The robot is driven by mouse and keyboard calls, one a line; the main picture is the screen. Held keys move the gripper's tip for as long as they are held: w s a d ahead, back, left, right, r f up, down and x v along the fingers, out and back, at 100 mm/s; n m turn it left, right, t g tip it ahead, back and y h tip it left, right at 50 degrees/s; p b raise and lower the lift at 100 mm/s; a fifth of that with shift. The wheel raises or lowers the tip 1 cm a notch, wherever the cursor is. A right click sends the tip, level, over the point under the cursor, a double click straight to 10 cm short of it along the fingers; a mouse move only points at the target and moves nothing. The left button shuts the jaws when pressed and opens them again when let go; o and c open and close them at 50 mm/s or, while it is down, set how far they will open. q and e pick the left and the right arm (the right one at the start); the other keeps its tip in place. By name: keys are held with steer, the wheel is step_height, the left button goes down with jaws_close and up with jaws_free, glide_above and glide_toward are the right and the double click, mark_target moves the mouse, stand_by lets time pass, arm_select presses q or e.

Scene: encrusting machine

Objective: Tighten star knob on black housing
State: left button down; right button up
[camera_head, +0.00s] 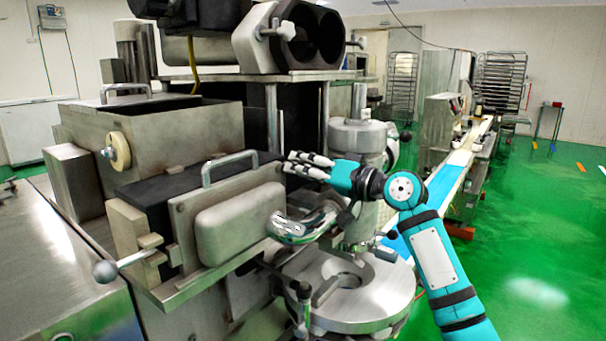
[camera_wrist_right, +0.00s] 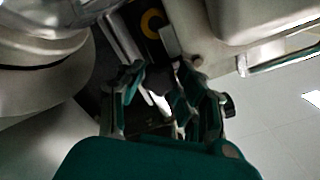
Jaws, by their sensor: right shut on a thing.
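My right gripper (camera_head: 290,163) reaches in from the right, at the far right end of a dark-topped housing (camera_head: 165,190) with a metal front cover. It also shows in the wrist view (camera_wrist_right: 158,88), with its fingers closed around a small dark knob (camera_wrist_right: 160,76). The knob's star shape cannot be made out, and the fingers hide it in the head view. A dark surface with a yellow ring (camera_wrist_right: 152,24) lies just beyond the fingertips. My left gripper is not in view.
A metal handle (camera_head: 232,163) stands up from the housing close to the gripper's left. A twin-bore black block (camera_head: 318,38) hangs above on the machine.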

steer(key=shift+f, duration=0.2)
steer(key=o, duration=1.2)
steer(key=shift+r, duration=0.1)
steer(key=shift+c, duration=0.2)
steer(key=v, duration=1.2)
